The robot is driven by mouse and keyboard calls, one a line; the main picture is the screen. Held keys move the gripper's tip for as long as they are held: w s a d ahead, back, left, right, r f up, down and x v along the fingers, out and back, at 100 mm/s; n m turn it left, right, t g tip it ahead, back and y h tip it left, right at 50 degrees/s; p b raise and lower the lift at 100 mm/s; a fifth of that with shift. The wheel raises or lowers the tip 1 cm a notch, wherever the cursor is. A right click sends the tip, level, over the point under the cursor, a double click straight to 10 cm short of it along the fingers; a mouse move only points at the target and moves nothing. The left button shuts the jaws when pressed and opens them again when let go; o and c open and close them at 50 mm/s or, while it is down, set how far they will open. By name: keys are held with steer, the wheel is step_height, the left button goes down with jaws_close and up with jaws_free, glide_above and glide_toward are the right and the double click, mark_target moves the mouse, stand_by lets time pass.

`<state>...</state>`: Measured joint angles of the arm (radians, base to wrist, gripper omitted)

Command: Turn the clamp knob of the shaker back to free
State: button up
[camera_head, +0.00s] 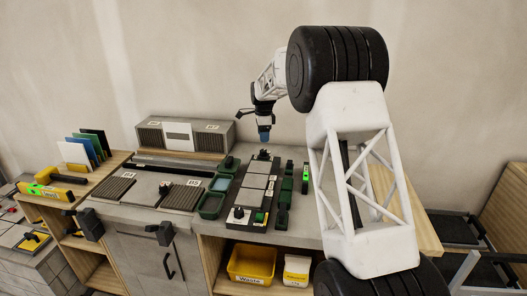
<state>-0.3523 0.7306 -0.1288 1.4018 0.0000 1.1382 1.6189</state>
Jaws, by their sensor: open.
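My gripper (264,136) hangs from the raised arm, pointing down above the far end of a long dark rack with pale square tiles (255,181). Its fingertips are small and bluish, and I see nothing held between them. The rack, which I take to be the shaker, has a black knob on a pale block (239,213) at its near end, with a green patch beside it. Another dark knob-like part (264,154) stands at its far end, just below my gripper. Which one is the clamp knob, and its setting, I cannot tell.
Green trays (210,205) flank the rack on the left, and small dark green blocks (284,198) on the right. A grey box unit (185,133) stands behind. Yellow (252,263) and white bins sit on the shelf below. My arm hides the right of the bench.

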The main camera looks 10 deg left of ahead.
mark_target(264, 151)
steer(key=shift+f, duration=3.9)
steer(key=shift+c, duration=0.3)
steer(key=c, duration=0.9)
